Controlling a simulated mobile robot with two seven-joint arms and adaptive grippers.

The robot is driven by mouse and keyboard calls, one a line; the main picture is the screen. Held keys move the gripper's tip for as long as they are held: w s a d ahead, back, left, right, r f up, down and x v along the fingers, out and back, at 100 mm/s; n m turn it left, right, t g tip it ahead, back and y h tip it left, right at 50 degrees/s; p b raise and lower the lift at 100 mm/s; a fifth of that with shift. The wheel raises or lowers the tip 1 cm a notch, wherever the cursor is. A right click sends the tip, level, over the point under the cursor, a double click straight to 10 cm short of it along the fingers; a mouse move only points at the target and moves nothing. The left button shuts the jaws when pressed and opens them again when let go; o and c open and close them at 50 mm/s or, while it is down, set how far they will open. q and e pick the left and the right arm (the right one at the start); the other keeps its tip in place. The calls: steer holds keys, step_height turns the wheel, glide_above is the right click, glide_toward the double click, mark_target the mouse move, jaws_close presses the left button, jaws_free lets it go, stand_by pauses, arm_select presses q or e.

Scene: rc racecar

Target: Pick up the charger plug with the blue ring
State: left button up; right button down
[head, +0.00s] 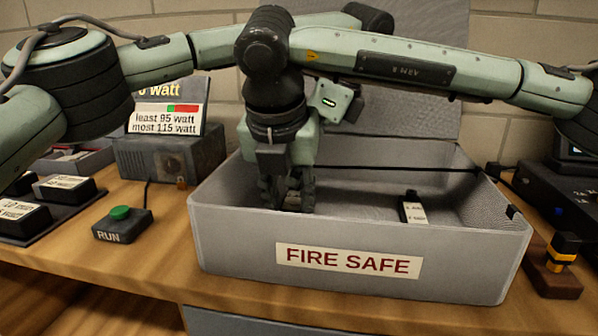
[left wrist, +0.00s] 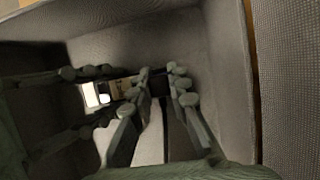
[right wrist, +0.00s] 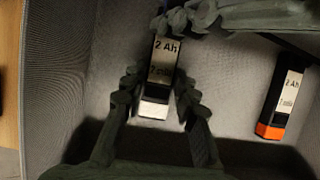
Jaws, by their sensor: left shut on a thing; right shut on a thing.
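My left gripper (left wrist: 161,76) is shut on a dark plug (left wrist: 160,86), mostly hidden between its fingers. My right gripper (right wrist: 155,92) is shut around a battery pack (right wrist: 164,62) marked 2 Ah, with a white end. In the head view the right gripper (head: 287,190) points down inside the grey box, and the left gripper's fingers are hidden behind my arms.
The grey FIRE SAFE box (head: 450,262) surrounds the work. An orange-ended battery (right wrist: 283,98) lies in it. A black cable (head: 410,169) runs across the box to the right. A yellow-ringed plug (head: 565,245) stands outside at right. A RUN button (head: 121,224) is at left.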

arm_select(q)
steer(key=shift+r, duration=0.15)
step_height(320, 180, up, 10)
steer(key=shift+f, duration=0.1)
stand_by(0.3)
arm_select(e)
steer(key=c, duration=1.1)
jaws_free()
steer(key=v, duration=1.2)
